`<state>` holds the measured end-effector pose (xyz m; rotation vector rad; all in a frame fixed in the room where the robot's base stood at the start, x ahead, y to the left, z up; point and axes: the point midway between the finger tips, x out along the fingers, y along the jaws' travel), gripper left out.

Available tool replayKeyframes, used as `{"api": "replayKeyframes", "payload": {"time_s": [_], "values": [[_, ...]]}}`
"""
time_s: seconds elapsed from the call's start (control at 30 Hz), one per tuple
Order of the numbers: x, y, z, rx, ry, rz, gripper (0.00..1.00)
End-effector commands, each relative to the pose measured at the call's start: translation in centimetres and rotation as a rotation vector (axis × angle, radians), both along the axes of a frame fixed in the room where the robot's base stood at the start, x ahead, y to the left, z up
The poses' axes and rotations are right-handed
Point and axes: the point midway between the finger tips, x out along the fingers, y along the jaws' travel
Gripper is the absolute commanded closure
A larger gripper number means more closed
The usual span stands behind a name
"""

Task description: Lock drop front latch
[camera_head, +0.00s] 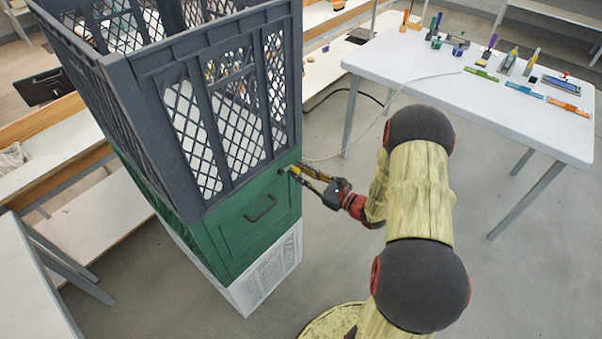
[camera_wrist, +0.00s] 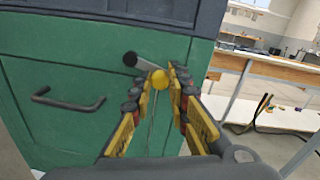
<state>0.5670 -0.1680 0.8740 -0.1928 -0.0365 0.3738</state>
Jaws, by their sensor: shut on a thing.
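A green crate with a drop front (camera_head: 235,225) is the middle one of a stack. Its front also shows in the wrist view (camera_wrist: 60,128), with a dark bar handle (camera_wrist: 68,103). The latch is a short grey lever (camera_wrist: 145,65) near the front's upper right. It runs from a dark pivot (camera_wrist: 130,59) down to the right and ends in a yellow knob (camera_wrist: 160,78). My gripper (camera_wrist: 166,84) is shut on this knob, which partly shows between the fingertips. In the head view my gripper (camera_head: 294,172) reaches the crate's right edge and hides most of the latch.
A dark lattice crate (camera_head: 190,65) sits on top of the green one, and a white crate (camera_head: 268,275) is below. A white table (camera_head: 470,95) with several hand tools stands at the back right. Benches stand at the left. Open floor lies right of the stack.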

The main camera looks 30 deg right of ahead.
Motion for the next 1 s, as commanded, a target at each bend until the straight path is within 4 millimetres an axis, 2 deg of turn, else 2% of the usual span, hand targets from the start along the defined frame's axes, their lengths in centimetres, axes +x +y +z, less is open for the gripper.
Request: {"api": "replayKeyframes", "payload": {"time_s": [0.57,1.0], "values": [[0.0,0.1,-0.2,0.057,0.019,0.000,1.00],[-0.3,0.9,-1.6,0.387,0.122,-0.001,1.00]]}}
